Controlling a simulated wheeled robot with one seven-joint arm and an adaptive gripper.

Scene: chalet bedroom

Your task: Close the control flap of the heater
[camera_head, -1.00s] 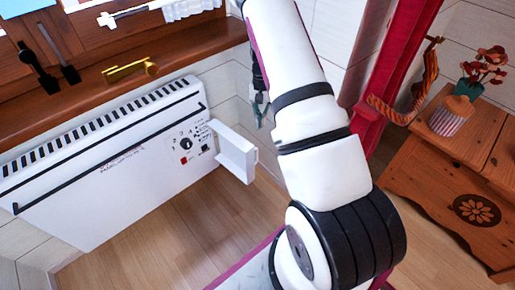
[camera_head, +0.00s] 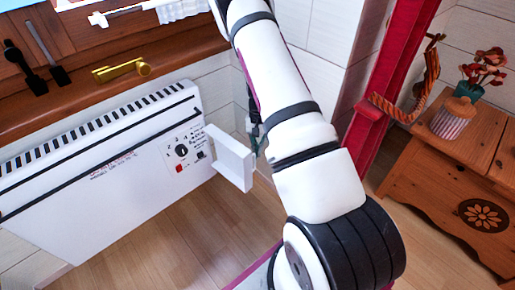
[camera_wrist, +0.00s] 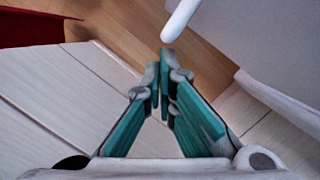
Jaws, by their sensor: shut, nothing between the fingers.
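The white heater (camera_head: 100,175) hangs on the wall at the left in the head view, with a dial panel (camera_head: 182,151) at its right end. Its control flap (camera_head: 232,162) stands open, swung out from the right edge of the dial panel. My gripper (camera_head: 257,145) is just right of the flap's outer edge, partly hidden by my arm. In the wrist view the teal-padded fingers (camera_wrist: 165,65) are shut and empty. A white rounded bar (camera_wrist: 181,20) lies just beyond the fingertips, probably part of the flap. I cannot tell whether they touch.
A red post (camera_head: 385,75) with an orange rope stands right of my arm. A wooden cabinet (camera_head: 440,180) holds a striped jar and a plant. Floor below the heater is clear.

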